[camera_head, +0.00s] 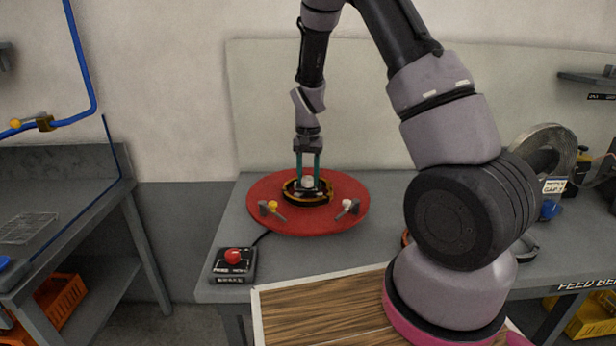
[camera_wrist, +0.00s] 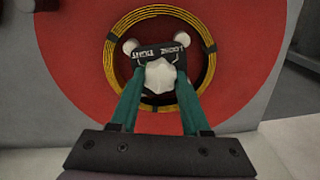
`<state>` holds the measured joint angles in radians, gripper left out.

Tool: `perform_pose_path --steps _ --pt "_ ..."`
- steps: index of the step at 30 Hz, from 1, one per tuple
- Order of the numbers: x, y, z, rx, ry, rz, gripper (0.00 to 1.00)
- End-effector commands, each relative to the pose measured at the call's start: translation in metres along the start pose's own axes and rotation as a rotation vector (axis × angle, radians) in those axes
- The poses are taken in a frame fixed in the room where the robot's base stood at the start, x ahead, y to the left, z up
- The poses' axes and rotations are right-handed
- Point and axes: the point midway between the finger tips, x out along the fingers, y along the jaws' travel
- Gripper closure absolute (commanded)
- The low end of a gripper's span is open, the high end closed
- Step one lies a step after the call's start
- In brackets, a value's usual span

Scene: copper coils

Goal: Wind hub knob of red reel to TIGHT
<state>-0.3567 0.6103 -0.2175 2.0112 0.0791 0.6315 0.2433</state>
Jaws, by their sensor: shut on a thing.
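The red reel (camera_head: 332,222) lies flat on the grey bench, a wide red disc. It also fills much of the wrist view (camera_wrist: 70,65). A ring of copper coil (camera_wrist: 205,90) lies around its centre. The pale faceted hub knob (camera_wrist: 160,76) stands at the middle, in front of a dark label plate (camera_wrist: 146,52) with white lettering, hard to read and partly hidden. My gripper (camera_head: 308,180) points down over the hub, its two green fingers on either side of the knob. It is shut on the knob. No pointer showing the knob's setting can be made out.
Yellow-tipped (camera_head: 272,206) and white-tipped (camera_head: 347,205) clamps sit on the disc's left and right. A box with a red button (camera_head: 233,258) stands at the bench's front left. A metal coil reel (camera_head: 541,150) stands at right, behind my arm. A wooden-topped surface (camera_head: 320,312) is in front.

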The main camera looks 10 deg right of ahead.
Motion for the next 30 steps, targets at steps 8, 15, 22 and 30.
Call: perform_pose_path --steps 8,15,22,30 --pt "-0.0012 -0.0007 -0.0011 0.152 0.003 -0.002 1.00" --pt "-0.0011 -0.0007 -0.0011 0.210 0.003 -0.002 1.00" --pt "-0.0011 -0.0005 -0.0012 0.222 0.003 -0.002 1.00" --pt "-0.0011 -0.0005 -0.0013 0.221 0.003 -0.002 0.42"
